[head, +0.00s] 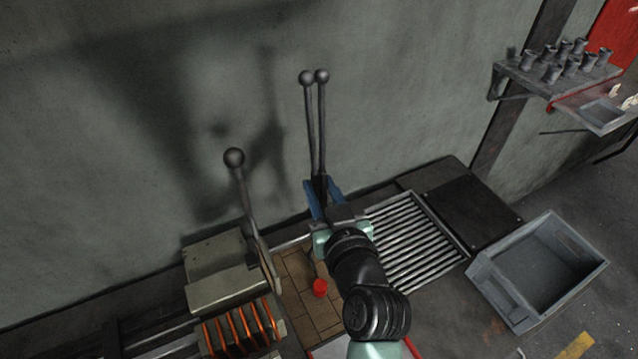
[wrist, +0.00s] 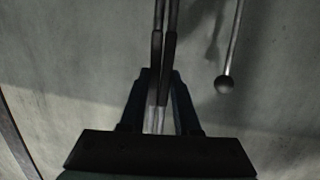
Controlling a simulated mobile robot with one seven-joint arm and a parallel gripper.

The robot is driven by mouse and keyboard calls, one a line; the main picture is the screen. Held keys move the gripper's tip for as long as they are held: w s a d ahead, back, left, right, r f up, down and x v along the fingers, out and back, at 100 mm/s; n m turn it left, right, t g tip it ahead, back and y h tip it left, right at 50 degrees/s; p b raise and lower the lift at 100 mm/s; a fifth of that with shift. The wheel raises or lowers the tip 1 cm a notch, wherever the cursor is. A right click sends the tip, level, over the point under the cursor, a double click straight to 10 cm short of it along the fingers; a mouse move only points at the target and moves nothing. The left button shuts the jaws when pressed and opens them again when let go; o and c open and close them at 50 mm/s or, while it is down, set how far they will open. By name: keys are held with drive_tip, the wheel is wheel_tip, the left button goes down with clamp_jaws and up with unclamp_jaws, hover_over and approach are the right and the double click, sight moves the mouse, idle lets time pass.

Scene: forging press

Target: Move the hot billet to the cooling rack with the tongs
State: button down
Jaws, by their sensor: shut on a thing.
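My gripper (head: 322,190) is shut on the dark metal tongs (head: 316,130), beside the wall above the brick surface. The tongs' two ball-ended handles point up, close together; their lower end is mostly hidden behind my gripper and wrist. In the wrist view the fingers (wrist: 160,90) close on the two tong bars (wrist: 164,40). The hot billet (head: 320,288), a small glowing red cylinder, shows low over the tan brick surface, just left of my arm. I cannot tell whether the tongs touch it. The cooling rack (head: 425,243), with slanted metal bars, lies to the right, partly behind my arm.
A ball-topped lever (head: 234,158) rises left of the tongs and shows in the wrist view (wrist: 224,85). Orange coils (head: 238,328) are at lower left. A dark plate (head: 462,211) and grey bin (head: 540,270) are right. A shelf (head: 520,75) holds several grey cups.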

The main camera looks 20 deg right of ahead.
drive_tip(key=shift+f+b, duration=2.25)
drive_tip(key=shift+f, duration=0.45)
drive_tip(key=c, duration=1)
unclamp_jaws()
drive_tip(key=shift+o, duration=0.4)
drive_tip(key=shift+o, duration=0.4)
drive_tip(key=shift+o, duration=0.4)
